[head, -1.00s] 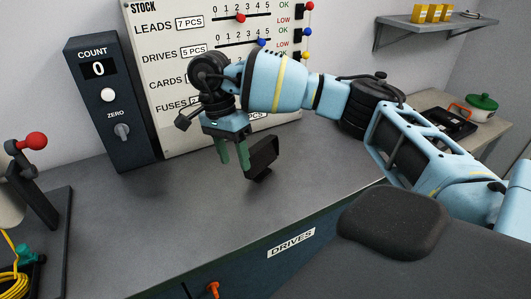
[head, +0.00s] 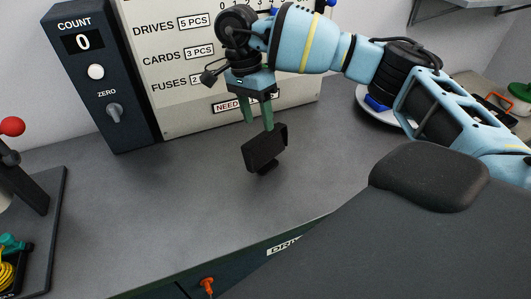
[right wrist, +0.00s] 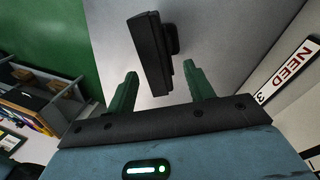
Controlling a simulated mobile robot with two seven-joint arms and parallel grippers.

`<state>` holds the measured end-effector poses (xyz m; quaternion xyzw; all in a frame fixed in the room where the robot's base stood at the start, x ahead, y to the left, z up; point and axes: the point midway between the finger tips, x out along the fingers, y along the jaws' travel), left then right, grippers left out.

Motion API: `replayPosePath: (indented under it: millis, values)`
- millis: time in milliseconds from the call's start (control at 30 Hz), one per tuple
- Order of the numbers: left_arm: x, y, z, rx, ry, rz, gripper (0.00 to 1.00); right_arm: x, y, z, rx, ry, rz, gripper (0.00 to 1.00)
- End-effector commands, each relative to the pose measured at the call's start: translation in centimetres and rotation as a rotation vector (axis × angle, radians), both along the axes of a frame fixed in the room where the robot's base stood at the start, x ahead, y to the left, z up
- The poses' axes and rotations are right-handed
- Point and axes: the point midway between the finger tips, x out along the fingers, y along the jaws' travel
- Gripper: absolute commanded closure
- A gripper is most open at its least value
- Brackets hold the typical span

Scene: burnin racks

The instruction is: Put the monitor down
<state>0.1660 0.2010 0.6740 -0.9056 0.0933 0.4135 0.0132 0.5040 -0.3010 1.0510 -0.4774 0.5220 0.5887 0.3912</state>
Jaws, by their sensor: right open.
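The monitor (head: 263,150) is a small black screen on a short foot, and it appears to stand on the grey worktop (head: 180,200). My right gripper (head: 257,122) is just above it, with its two green fingers spread. In the right wrist view, the monitor (right wrist: 149,55) shows beyond the open fingers (right wrist: 160,82), seen along its narrow edge, with a visible gap to each fingertip. Nothing is held between the fingers. My left gripper is not in view.
A dark count box (head: 93,75) reading 0 and a white stock board (head: 190,75) stand at the back. A base with a red-knobbed lever (head: 12,127) is at the left, near yellow cable (head: 6,278). A plate with a blue item (head: 376,104) is behind my right arm. The worktop around the monitor is clear.

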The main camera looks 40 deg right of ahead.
Motion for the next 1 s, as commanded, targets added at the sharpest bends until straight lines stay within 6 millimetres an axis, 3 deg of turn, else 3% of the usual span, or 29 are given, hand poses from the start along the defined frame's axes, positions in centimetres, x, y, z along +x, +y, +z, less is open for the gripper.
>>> replayPosePath:
  millis: [200,433,767,1000]
  values:
    - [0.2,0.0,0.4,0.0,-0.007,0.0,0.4,-0.5,-0.2,-2.0,0.0,0.001,-0.001,0.47]
    - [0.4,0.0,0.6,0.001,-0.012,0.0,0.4,-0.7,-0.3,-2.7,-0.001,0.001,-0.001,0.47]
    - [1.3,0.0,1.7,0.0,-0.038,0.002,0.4,-1.7,-0.7,-6.8,0.0,0.0,-0.001,0.47]
    - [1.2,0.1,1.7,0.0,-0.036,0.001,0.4,-1.7,-0.8,-7.3,0.0,0.0,0.0,0.47]
